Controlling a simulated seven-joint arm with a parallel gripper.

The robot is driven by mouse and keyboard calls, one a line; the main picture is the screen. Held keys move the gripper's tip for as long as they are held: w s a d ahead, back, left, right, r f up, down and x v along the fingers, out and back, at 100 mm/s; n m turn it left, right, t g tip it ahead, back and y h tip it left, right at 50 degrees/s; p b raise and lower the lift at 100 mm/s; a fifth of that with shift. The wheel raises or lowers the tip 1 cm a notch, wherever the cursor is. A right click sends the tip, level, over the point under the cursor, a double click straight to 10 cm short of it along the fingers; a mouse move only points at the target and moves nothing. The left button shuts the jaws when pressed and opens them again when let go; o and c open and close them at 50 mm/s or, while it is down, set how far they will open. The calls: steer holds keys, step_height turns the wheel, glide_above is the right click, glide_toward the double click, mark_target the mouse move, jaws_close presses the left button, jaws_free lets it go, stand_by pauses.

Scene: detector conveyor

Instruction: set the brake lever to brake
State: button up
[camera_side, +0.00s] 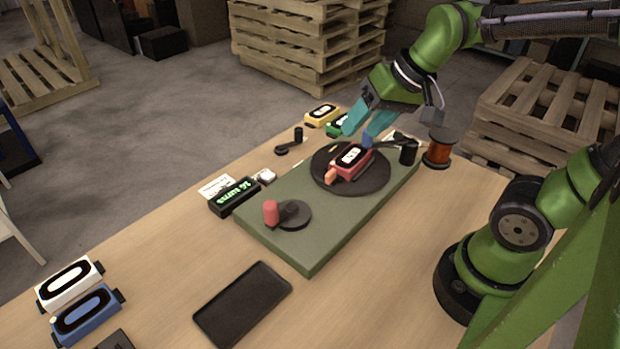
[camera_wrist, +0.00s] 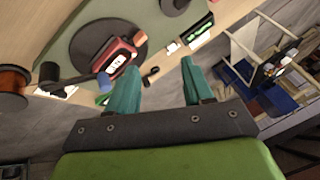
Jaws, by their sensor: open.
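A black lever arm with a black cylinder knob (camera_side: 408,153) stands at the right end of the green base plate, beside the black turntable (camera_side: 324,176); it looks like the brake lever. In the wrist view its knob (camera_wrist: 49,72) is at the left, with a white card by it. Its setting cannot be read. My gripper (camera_side: 362,128) is open and empty, above the far edge of the plate, left of the lever and apart from it. In the wrist view its teal fingers (camera_wrist: 158,72) are spread wide. A red detector (camera_side: 351,159) sits on the turntable.
A second small black lever (camera_side: 297,134) lies behind the plate. A red-knobbed crank (camera_side: 271,213) is at the near left, a green-lit display (camera_side: 234,196) at the plate's left. A copper spool (camera_side: 439,148) stands right of the lever. Yellow and green detectors (camera_side: 322,115) are behind.

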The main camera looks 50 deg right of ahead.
steer(key=w+d+f+g, duration=0.1)
steer(key=w+d, duration=0.2)
steer(key=w, duration=0.2)
steer(key=w+d+f, duration=0.2)
steer(key=w+d, duration=0.1)
steer(key=w, duration=0.3)
steer(key=n+h, duration=0.2)
steer(key=n, duration=0.3)
glide_toward(300, 129)
steer(key=x, duration=1)
steer(key=shift+f, duration=0.2)
jaws_close()
